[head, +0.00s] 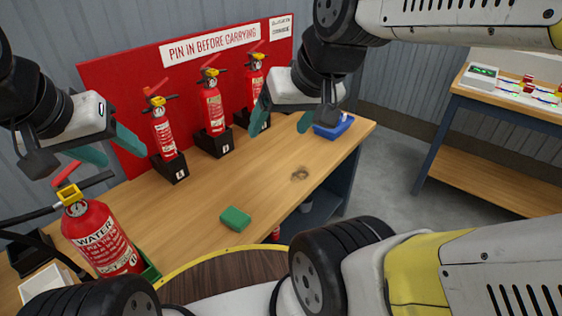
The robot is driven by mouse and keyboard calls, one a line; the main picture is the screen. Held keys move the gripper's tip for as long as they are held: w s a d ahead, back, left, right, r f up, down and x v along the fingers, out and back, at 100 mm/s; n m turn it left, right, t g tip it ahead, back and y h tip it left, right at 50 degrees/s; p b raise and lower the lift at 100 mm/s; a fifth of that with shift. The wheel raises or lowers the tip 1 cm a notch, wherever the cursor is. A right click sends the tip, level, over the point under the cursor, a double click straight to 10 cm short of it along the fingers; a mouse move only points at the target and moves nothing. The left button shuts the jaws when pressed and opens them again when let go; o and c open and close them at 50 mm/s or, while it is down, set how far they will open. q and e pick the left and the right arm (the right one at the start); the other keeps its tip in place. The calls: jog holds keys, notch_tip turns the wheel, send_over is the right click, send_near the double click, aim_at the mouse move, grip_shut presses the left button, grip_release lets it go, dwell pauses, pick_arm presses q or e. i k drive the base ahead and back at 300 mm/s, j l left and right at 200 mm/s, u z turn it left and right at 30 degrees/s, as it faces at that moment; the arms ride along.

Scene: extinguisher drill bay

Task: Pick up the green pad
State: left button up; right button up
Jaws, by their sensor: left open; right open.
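The green pad (235,218) is a small block lying flat on the wooden bench (200,215), close to its near edge. Nothing covers it. My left gripper (104,160) is open and empty, up at the left above the large water extinguisher, well apart from the pad. My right gripper (283,118) is open and empty, above the back part of the bench, up and right of the pad. Neither gripper touches the pad.
A large red water extinguisher (101,240) stands at the near left. Three smaller extinguishers (164,138) stand in black holders before a red board (125,90). A blue tray (334,127) sits at the far right corner. The bench around the pad is clear.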

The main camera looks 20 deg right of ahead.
aim_at(233, 217)
jog(key=k+l+u, duration=0.1)
jog(key=l+u, duration=0.25)
jog(key=k+l+u, duration=0.2)
jog(key=u, duration=0.15)
jog(key=k+l+u, duration=0.15)
jog(key=l+u, duration=0.2)
